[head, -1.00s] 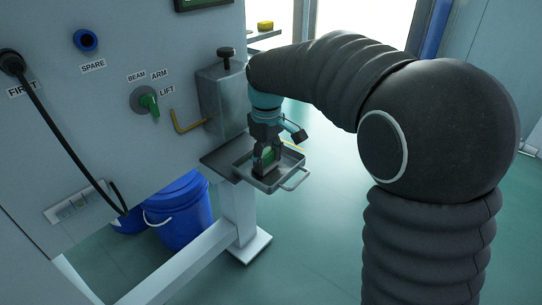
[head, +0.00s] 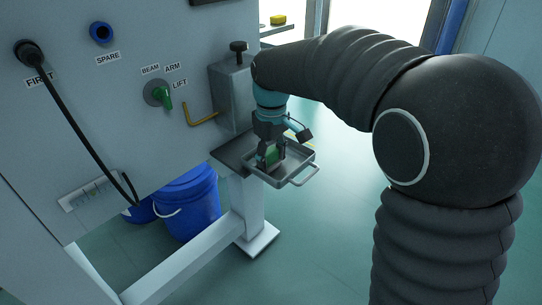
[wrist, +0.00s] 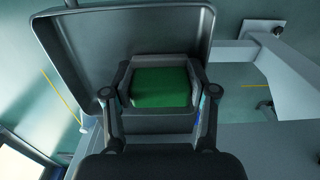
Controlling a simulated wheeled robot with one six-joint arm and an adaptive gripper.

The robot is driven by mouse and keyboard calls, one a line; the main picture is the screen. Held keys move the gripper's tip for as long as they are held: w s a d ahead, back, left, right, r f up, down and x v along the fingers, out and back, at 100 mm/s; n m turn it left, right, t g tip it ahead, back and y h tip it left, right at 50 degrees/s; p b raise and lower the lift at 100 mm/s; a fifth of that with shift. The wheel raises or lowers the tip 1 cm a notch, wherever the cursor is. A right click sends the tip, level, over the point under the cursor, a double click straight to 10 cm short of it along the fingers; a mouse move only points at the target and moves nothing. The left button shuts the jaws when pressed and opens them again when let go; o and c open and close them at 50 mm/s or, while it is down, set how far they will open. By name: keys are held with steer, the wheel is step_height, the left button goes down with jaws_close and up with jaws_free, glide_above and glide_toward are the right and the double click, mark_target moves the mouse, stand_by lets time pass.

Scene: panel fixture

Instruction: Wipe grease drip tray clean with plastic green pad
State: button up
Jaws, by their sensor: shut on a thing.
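My gripper (head: 270,156) points down into the tray and is shut on the green pad (head: 273,155). In the wrist view the green pad (wrist: 160,87) lies between both fingers, with the tray (wrist: 95,55) behind it. The pad is low in the tray; I cannot tell whether it touches the floor of it. The gripper and pad hide part of the tray floor, and no grease can be made out.
The panel has a green switch (head: 163,96) and a black cable (head: 75,130). A blue bucket (head: 192,205) stands below. The floor at right is clear.

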mark_target(289, 156)
steer(key=shift+w+d+p, duration=0.55)
steer(key=shift+w+d, duration=0.5)
steer(key=shift+w, duration=0.25)
steer(key=shift+w+d+p, duration=0.55)
steer(key=shift+w+d, duration=0.45)
steer(key=shift+w, duration=0.25)
steer(key=shift+w+d+r+p, duration=0.1)
steer(key=shift+d+r+p, duration=0.1)
steer(key=shift+r, duration=0.65)
steer(key=shift+w+d+r+p, duration=0.1)
steer(key=shift+r+p, duration=0.05)
steer(key=shift+r, duration=0.65)
steer(key=shift+s+a+r, duration=0.1)
steer(key=shift+a+r, duration=0.15)
steer(key=shift+r, duration=0.7)
steer(key=shift+s+r, duration=0.1)
steer(key=shift+r, duration=1.35)
